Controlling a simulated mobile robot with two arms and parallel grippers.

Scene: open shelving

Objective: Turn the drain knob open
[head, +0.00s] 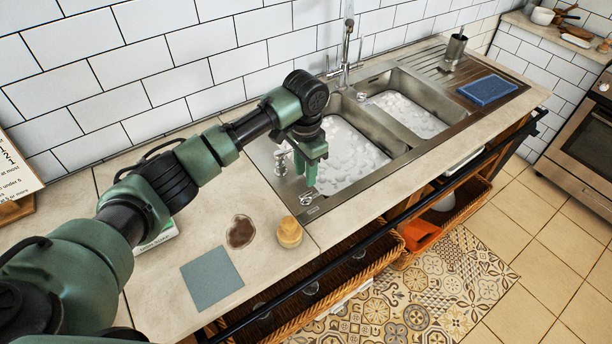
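The double steel sink (386,150) is set into the counter, and both basins hold white foam. A small metal knob (308,199) sits on the near left corner of the sink rim. Another metal fitting (281,162) stands on the left rim, and a third (361,97) stands near the faucet (346,58). I cannot tell from their look which one is the drain knob. My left gripper (308,176) points down over the sink's left edge, just above and behind the near knob. Its fingers look apart and hold nothing. My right gripper is out of view.
A dark rail (400,218) runs along the front.

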